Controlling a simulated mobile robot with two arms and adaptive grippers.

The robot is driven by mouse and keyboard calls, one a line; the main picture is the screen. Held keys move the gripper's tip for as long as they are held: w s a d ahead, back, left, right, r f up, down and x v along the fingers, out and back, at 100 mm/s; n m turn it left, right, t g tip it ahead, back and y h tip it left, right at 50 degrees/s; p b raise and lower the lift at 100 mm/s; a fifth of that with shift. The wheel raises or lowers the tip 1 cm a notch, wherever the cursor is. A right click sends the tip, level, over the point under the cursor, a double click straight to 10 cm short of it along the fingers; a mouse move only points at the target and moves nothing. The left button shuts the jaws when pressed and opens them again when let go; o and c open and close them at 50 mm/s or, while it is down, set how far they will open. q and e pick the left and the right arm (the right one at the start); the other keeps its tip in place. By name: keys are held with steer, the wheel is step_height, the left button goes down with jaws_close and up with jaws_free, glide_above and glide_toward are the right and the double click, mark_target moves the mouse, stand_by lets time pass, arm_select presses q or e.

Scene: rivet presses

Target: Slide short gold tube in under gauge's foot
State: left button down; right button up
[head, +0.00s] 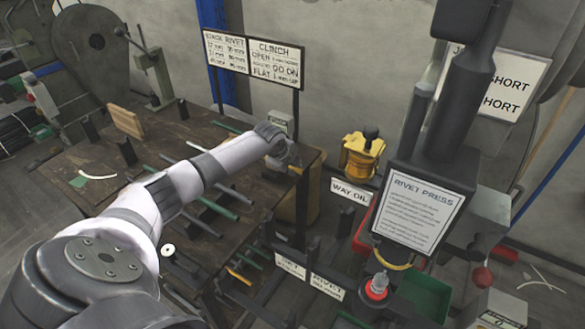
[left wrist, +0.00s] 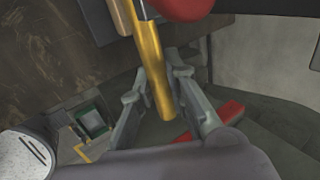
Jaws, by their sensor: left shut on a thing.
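The short gold tube (left wrist: 152,60) shows in the left wrist view, slanting down between the fingers of my left gripper (left wrist: 158,88). The gripper is shut on it, and the tube's lower end sticks out past the fingers. A small box with a greenish display (left wrist: 93,122), which looks like the gauge, is at the lower left there. In the head view a small grey box, likely the gauge (head: 280,121), stands at the table's back right corner, just behind my left wrist. The gauge's foot and the fingers are hidden there. My right gripper is not in view.
The dark table (head: 100,215) holds several green and grey tubes and a wooden block (head: 126,122). Signs on posts (head: 250,55) stand behind it. A yellow oil can (head: 362,155) and the rivet press (head: 420,210) are to the right. A red part (left wrist: 190,8) is close above the tube.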

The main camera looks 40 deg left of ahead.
arm_select(q)
steer(key=shift+f, duration=0.2)
steer(key=c, duration=1.5)
jaws_free()
steer(key=shift+s+r, duration=0.1)
steer(key=v, duration=1.1)
steer(key=shift+s+r, duration=0.15)
steer(key=shift+r, duration=0.2)
